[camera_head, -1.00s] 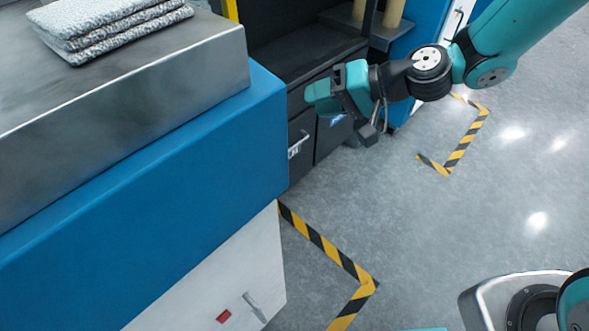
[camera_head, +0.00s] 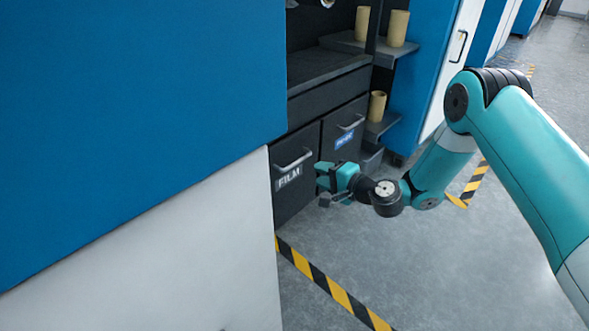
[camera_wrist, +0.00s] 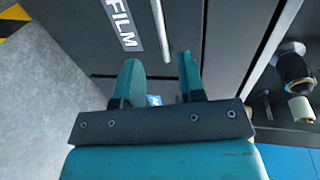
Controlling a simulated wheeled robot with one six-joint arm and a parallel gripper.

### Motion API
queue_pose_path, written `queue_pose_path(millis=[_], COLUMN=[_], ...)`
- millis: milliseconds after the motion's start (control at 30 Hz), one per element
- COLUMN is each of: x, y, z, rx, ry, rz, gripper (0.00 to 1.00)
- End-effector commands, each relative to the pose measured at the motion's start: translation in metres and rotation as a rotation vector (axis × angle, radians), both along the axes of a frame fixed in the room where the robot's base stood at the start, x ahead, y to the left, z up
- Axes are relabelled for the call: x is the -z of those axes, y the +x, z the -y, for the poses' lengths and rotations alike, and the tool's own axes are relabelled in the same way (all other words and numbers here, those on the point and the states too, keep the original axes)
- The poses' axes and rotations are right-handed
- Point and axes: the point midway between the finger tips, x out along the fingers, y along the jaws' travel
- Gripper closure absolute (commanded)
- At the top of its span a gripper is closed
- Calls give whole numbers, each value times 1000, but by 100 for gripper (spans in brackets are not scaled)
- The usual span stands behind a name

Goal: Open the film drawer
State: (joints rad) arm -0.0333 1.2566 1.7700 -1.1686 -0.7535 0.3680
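The film drawer (camera_head: 292,190) has a dark front with a white FILM label (camera_head: 288,178) and a light bar handle (camera_head: 294,160). Its front looks flush with the drawer beside it, so it appears shut. My gripper (camera_head: 322,176) is just right of the film drawer in the head view, apart from the handle. In the wrist view my gripper (camera_wrist: 160,62) has its two teal fingers spread, with nothing held between them. The handle (camera_wrist: 159,30) shows beyond the fingertips, in line with the gap, and the FILM label (camera_wrist: 124,25) is to its left.
A second dark drawer (camera_head: 345,125) with a blue label is to the right. Shelves (camera_head: 380,122) with tan rolls (camera_head: 397,28) stand beyond it. A large blue and white cabinet (camera_head: 130,110) fills the left foreground. The grey floor (camera_head: 400,260) on the right is clear, with striped tape (camera_head: 325,280).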

Motion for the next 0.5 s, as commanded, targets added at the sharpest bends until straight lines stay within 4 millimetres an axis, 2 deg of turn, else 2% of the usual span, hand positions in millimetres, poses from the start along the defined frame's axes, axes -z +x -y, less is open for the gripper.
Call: queue_pose_path(millis=[33,200,500], x=[6,13,23], y=[8,35,67], z=[-10,-37,-69], rx=[-5,-3,-4], ry=[-2,-2,-2], rz=[6,7,2], gripper=[64,64,64])
